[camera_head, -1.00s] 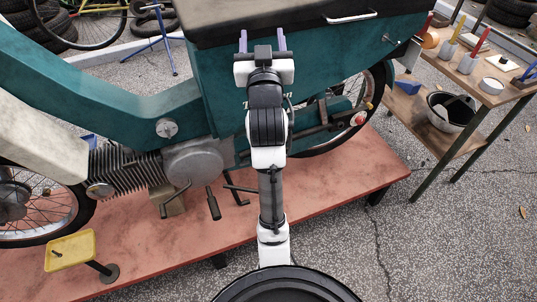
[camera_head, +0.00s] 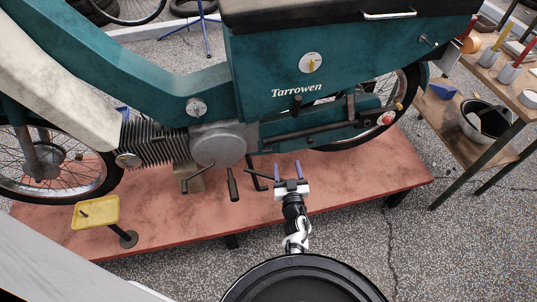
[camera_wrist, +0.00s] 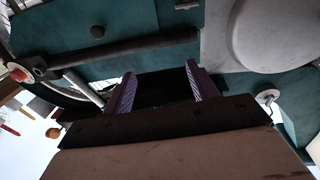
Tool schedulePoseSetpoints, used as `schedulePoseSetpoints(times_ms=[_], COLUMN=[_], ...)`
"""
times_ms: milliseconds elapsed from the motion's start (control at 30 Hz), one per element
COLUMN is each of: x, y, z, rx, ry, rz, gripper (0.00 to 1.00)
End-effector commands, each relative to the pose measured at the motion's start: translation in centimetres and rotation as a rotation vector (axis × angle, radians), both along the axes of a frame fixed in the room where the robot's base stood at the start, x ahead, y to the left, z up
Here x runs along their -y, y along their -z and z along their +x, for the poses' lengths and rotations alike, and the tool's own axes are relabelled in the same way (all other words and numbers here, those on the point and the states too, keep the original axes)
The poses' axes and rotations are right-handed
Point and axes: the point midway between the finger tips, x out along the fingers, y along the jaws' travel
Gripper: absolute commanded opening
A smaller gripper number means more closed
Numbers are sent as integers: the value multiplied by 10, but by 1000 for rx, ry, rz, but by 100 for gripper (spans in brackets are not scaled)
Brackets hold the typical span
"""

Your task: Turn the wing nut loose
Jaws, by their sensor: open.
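A small brass-coloured piece (camera_head: 399,106) sits by the red and white rear hub part (camera_head: 388,119) of the teal moped (camera_head: 345,75); it may be the wing nut, but it is too small to tell. A yellow lever on a white disc (camera_head: 311,63) is on the side panel above the name "Tarrowen". My gripper (camera_head: 288,165) is open and empty, low in front of the moped, left of and below the rear hub. In the wrist view its two purple fingers (camera_wrist: 160,75) stand apart with nothing between them. The red and white part (camera_wrist: 17,72) shows at that view's left edge.
The moped stands on a red platform (camera_head: 330,195). A yellow tray (camera_head: 95,212) on a post is at the left. A wooden workbench (camera_head: 510,150) with tools and a black bucket (camera_head: 483,119) stands at the right. Pedal and stand levers jut out near my gripper.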

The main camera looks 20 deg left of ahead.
Motion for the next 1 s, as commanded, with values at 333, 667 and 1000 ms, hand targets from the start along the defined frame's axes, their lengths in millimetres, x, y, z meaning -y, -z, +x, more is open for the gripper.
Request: schedulePoseSetpoints(times_ms=[333, 667, 1000], x=[-25, -62, -90], y=[51, 51, 51], z=[-33, 23, 65], rx=[-73, -70, -72], ry=[-133, -132, -130], rz=[6, 5, 5], gripper=[58, 58, 58])
